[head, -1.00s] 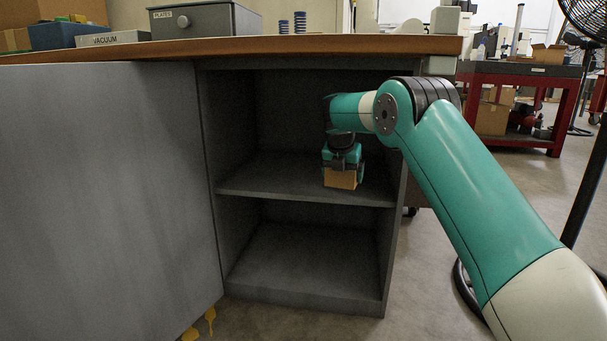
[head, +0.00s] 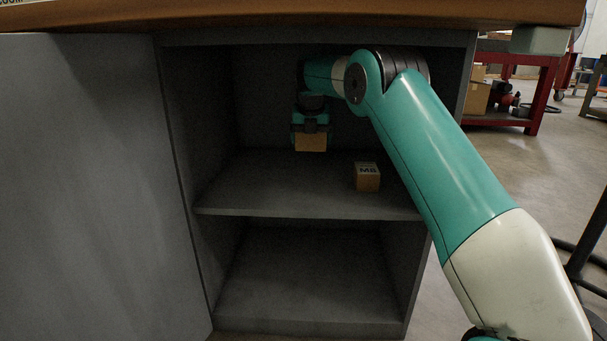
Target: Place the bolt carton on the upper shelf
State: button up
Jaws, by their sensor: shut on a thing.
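My gripper (head: 311,133) points down inside the open grey cabinet and is shut on a plain brown carton (head: 311,144), which I take to be the bolt carton. The carton hangs upright and appears to be above the upper shelf (head: 270,193), left of the shelf's middle and toward the back. No label shows on its visible side. A second small brown carton (head: 368,179), marked "M8", stands on the upper shelf to the right of my gripper, apart from it.
The lower compartment (head: 305,285) looks empty. A grey door or panel (head: 90,190) stands at the left. The wooden worktop (head: 250,14) lies over the cabinet opening, and my arm enters from the right. The upper shelf's left part is clear.

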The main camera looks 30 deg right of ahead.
jog(key=b, duration=0.5)
send_over(310, 177)
jog(key=f, duration=0.4)
jog(key=s+f, duration=0.1)
jog(key=f, duration=0.1)
jog(key=shift+a+f, duration=0.15)
jog(key=shift+a, duration=0.2)
notch_tip(310, 177, down, 4)
jog(key=b, duration=0.3)
jog(key=shift+d, duration=0.1)
jog(key=shift+r, duration=0.25)
jog(key=o, duration=0.9)
jog(key=shift+f, duration=0.15)
